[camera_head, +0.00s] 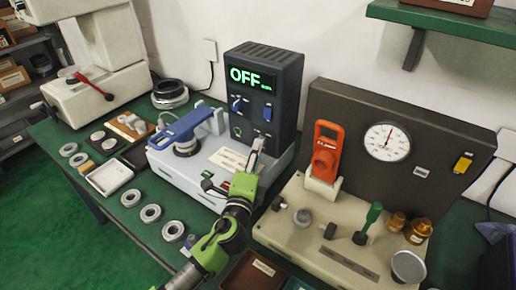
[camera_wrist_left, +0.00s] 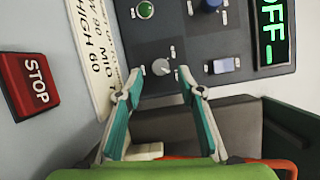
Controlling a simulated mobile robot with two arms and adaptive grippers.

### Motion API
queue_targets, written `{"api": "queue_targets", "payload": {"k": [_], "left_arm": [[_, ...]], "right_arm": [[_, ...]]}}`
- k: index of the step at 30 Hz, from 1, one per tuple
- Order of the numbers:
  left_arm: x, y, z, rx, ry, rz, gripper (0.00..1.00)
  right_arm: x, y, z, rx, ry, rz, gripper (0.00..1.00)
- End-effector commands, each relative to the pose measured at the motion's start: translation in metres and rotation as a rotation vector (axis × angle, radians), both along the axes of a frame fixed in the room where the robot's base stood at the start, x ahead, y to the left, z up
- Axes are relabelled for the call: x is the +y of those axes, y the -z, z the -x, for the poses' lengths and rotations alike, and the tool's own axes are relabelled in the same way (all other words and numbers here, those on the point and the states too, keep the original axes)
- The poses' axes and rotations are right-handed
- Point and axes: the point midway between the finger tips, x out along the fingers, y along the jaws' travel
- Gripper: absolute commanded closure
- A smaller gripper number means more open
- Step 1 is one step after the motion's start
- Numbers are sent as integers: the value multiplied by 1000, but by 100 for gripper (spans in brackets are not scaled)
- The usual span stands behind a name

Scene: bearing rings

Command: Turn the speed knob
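The dark control unit (camera_head: 262,68) stands on the table with a green OFF display; its panel (camera_wrist_left: 180,30) fills the top of the left wrist view. On it are a small grey knob with a pointer (camera_wrist_left: 160,67), a blue knob (camera_wrist_left: 211,5), a blue switch (camera_wrist_left: 222,66) and a green button (camera_wrist_left: 145,9). Their small labels are unreadable, so which is the speed knob cannot be read. My left gripper (camera_wrist_left: 158,84) is open and empty, its fingertips on either side of the grey knob in the picture; contact cannot be told. In the head view the gripper (camera_head: 256,153) hides the grey knob.
A red STOP button (camera_wrist_left: 38,84) lies left in the wrist view. A blue-handled part (camera_head: 185,130) sits on the light base left of my gripper. A beige fixture with an orange handle (camera_head: 324,155) and a gauge (camera_head: 387,141) stands to the right.

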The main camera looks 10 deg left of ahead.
Motion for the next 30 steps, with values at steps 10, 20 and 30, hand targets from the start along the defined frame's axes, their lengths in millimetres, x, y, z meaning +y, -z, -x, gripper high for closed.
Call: {"api": "queue_targets", "payload": {"k": [10, 20, 30], "left_arm": [[0, 2, 70, 2, 1, 0, 65], [0, 1, 88, -1, 0, -2, 65], [0, 1, 88, -1, 1, -1, 65]], "right_arm": [[0, 0, 0, 0, 1, 0, 100], [0, 0, 0, 0, 1, 0, 100], [0, 0, 0, 0, 1, 0, 100]]}}
